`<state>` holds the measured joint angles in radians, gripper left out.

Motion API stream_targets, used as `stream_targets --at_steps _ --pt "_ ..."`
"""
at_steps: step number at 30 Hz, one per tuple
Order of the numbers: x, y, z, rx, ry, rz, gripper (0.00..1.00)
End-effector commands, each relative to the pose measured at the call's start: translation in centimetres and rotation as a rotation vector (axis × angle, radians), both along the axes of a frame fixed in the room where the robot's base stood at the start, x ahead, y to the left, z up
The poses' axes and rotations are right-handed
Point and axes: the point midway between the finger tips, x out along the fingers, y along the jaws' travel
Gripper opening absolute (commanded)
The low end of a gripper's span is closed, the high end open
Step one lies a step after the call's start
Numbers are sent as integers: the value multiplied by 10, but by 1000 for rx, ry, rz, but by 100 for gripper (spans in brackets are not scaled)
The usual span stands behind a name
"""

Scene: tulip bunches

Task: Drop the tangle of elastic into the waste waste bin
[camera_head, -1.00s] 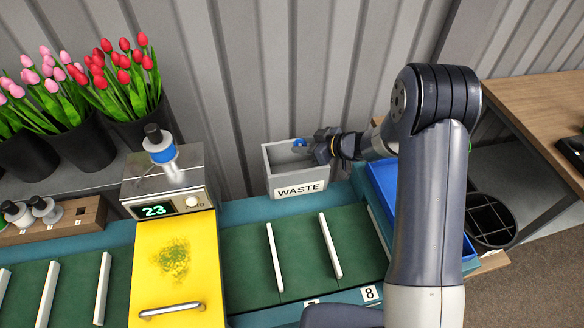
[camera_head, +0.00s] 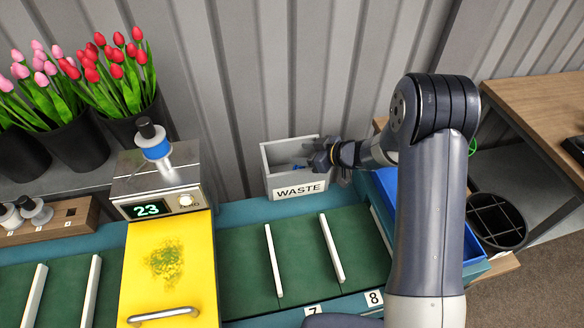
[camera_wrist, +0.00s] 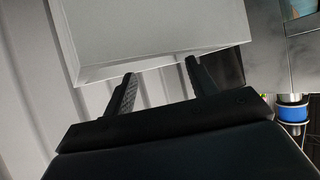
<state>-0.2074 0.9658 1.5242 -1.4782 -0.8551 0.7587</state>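The grey waste bin (camera_head: 299,190), labelled WASTE, stands upright against the corrugated wall. It also fills the top of the wrist view (camera_wrist: 150,30). A small blue tangle of elastic (camera_head: 299,165) shows inside the bin's opening, apart from the fingers; I cannot tell whether it rests on the bottom. My gripper (camera_head: 319,160) is at the bin's right rim. In the wrist view my gripper (camera_wrist: 160,69) has its fingers apart with nothing between them.
A yellow board (camera_head: 170,265) and a scale (camera_head: 155,185) reading 23 are left of the bin. Green dividered lanes (camera_head: 305,260) lie in front. A blue tray (camera_head: 385,185) and a black round basket (camera_head: 495,220) are at the right. Tulips in black pots stand at the left.

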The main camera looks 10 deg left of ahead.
Motion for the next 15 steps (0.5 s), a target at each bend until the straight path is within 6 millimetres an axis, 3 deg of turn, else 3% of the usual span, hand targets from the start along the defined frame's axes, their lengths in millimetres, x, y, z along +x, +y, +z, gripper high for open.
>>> stream_targets --at_steps 10,15 --pt "0 -2 1 0 0 -1 60" --pt "-6 -21 11 -1 -2 -4 60"
